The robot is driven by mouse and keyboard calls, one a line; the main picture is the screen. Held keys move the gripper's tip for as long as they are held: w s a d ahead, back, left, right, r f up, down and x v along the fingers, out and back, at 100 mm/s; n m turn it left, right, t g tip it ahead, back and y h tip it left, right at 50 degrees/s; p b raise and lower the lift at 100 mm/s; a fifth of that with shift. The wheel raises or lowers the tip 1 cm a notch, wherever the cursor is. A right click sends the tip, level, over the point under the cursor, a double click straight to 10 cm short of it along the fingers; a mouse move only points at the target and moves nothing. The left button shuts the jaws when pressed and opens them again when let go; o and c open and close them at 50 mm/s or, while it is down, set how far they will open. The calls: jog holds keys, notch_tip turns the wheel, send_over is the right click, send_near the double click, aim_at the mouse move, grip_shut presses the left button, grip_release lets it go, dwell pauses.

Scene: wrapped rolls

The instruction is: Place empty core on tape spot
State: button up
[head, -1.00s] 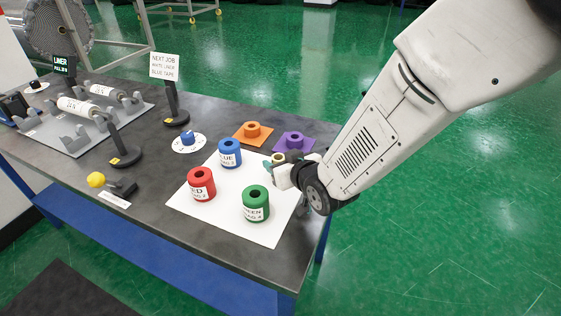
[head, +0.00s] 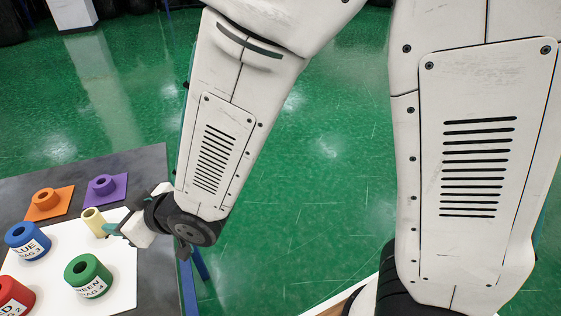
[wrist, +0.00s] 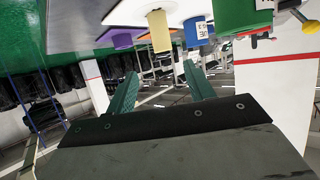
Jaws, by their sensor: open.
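The empty core (head: 93,222) is a short cream tube standing upright on the white sheet (head: 120,270), near its back edge. My gripper (head: 110,230) is just to its right, low over the sheet, with teal fingers pointing toward it. In the wrist view the picture is upside down; the core (wrist: 159,32) stands beyond the two spread, empty fingers (wrist: 160,78), with a gap between. I cannot make out a tape spot in the current views.
Blue (head: 27,240), green (head: 88,276) and red (head: 12,298) labelled rolls stand near the core. Orange (head: 48,203) and purple (head: 104,187) rolls sit on coloured squares behind. The table's right edge (head: 180,240) is close to my gripper.

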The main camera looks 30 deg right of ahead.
jog(key=w+d+r+m+g+h, duration=0.1)
jog(key=d+r+m+h, duration=0.2)
jog(key=d, duration=0.7)
jog(key=w+d+r+m+h, duration=0.1)
jog(key=d+r+m+h, duration=0.2)
jog(key=d, duration=0.8)
jog(key=s+d+r+m+g+h, duration=0.1)
jog(key=s+d+r+g+h, duration=0.1)
jog(key=s+d, duration=0.6)
jog(key=s+d+r+m+g+h, duration=0.2)
jog(key=s+d+r+g, duration=0.2)
jog(key=s+d, duration=0.3)
jog(key=s, duration=0.5)
jog(key=shift+s+d+r+m+g, duration=0.2)
jog(key=shift+d+m+g, duration=0.1)
jog(key=shift+d+g, duration=0.1)
jog(key=shift+w, duration=0.1)
